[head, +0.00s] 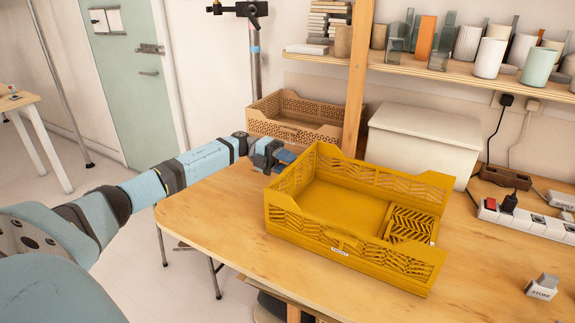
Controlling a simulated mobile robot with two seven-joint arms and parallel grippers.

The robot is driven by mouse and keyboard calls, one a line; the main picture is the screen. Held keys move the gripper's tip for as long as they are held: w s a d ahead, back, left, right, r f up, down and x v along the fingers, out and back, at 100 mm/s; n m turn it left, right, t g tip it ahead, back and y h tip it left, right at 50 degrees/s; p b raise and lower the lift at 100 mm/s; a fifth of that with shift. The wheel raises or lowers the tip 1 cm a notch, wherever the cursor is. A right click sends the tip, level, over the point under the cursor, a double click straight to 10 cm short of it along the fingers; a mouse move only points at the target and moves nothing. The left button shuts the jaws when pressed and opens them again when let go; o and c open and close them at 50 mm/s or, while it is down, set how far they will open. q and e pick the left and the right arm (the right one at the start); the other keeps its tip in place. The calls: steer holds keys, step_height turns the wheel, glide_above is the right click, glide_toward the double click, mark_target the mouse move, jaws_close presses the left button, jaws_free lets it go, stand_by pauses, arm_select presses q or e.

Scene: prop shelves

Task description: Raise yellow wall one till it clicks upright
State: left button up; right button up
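The yellow folding crate (345,205) stands on the wooden table. Its left end wall (292,178), long back wall (375,180) and long front wall (325,238) stand up. The right end wall (410,225) lies folded down flat inside the crate. No marking shows which wall is wall one. My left gripper (284,160) is at the crate's back left corner, outside the left end wall. Its fingers are small and partly hidden, so I cannot tell whether they touch the wall or are open. My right gripper is out of view.
A shelf (400,62) with cups runs above. A power strip (520,218) and a small label block (541,287) lie right. The table's front left is clear.

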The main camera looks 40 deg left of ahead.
arm_select(q)
steer(key=v, duration=1.3)
steer(key=shift+a, duration=0.35)
steer(key=shift+s, duration=0.15)
